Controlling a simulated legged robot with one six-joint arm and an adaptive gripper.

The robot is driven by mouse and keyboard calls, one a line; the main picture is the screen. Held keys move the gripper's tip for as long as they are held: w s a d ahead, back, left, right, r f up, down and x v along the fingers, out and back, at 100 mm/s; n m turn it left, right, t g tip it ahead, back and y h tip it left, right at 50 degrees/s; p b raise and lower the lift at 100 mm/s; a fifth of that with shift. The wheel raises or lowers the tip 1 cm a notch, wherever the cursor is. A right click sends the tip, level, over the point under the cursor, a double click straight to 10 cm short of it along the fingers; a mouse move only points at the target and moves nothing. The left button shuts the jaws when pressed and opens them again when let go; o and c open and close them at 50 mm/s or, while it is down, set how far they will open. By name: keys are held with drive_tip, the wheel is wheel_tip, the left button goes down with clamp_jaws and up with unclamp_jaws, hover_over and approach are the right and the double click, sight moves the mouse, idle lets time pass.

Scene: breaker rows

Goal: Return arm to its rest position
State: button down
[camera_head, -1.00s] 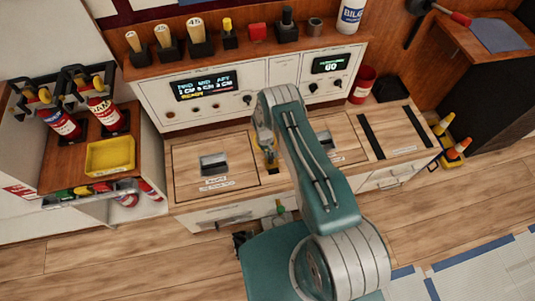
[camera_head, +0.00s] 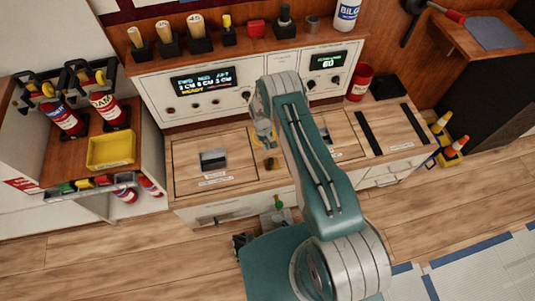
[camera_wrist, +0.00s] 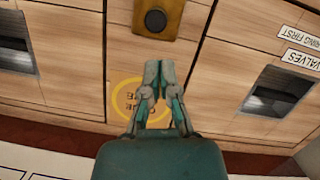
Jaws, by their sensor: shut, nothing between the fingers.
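My arm (camera_head: 312,165) reaches from the bottom centre of the head view up over the wooden counter, its elbow (camera_head: 280,88) in front of the white control panel. My gripper (camera_wrist: 160,68) shows in the wrist view, with its two fingers together and nothing between them. It points toward the wooden counter, near a yellow plate with a dark round button (camera_wrist: 157,20). In the head view the fingers are hard to make out behind the arm.
The control panel (camera_head: 208,93) with lit displays stands behind the counter (camera_head: 240,176). Recessed handles (camera_head: 213,160) sit in the counter top. A yellow tray (camera_head: 111,151) and fire extinguishers (camera_head: 107,108) stand at left, a red can (camera_head: 359,82) and cones (camera_head: 455,146) at right.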

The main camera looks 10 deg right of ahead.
drive_tip(key=shift+v, duration=1.85)
wheel_tip(320, 180, up, 37)
drive_tip(key=s+m+t, duration=0.1)
drive_tip(key=s+t, duration=0.1)
drive_tip(key=t, duration=0.2)
drive_tip(key=s+d+r+m+t, duration=0.1)
drive_tip(key=s+r+t, duration=0.1)
drive_tip(key=s+r, duration=1.15)
drive_tip(key=s+r+m+t, duration=0.1)
drive_tip(key=s+r+t, duration=0.1)
drive_tip(key=s, duration=1.2)
drive_tip(key=shift+s+d+r+y, duration=0.35)
drive_tip(key=shift+d+r+y, duration=0.05)
